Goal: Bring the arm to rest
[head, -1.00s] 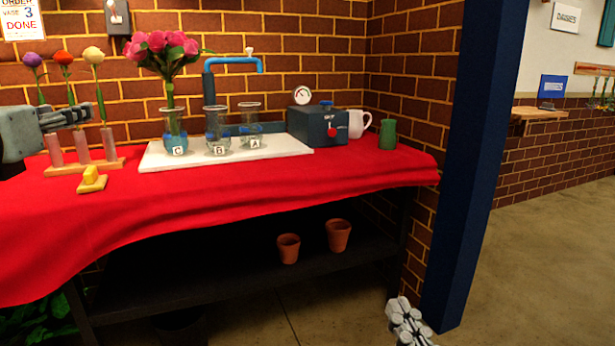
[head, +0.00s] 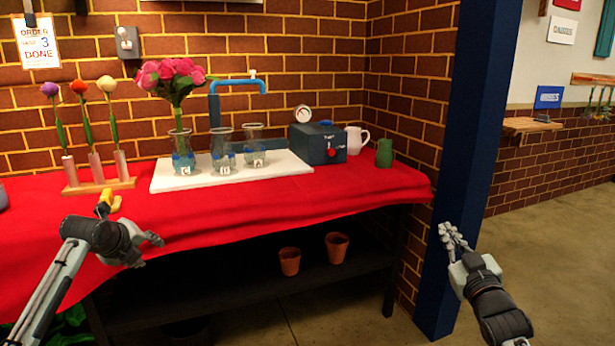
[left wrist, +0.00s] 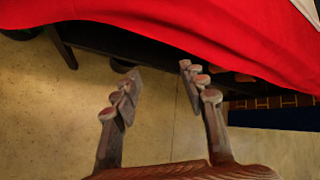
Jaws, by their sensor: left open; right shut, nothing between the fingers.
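My left gripper (head: 150,248) is open and empty in front of the red-covered table (head: 330,193). In the left wrist view its two fingers (left wrist: 158,90) stand apart with bare floor and the table's edge beyond them. My right gripper (head: 450,236) is shut and empty, at the lower right in front of the blue post. Neither gripper touches anything that I can see.
Two clay pots (head: 337,247) (head: 290,261) are on the shelf below.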

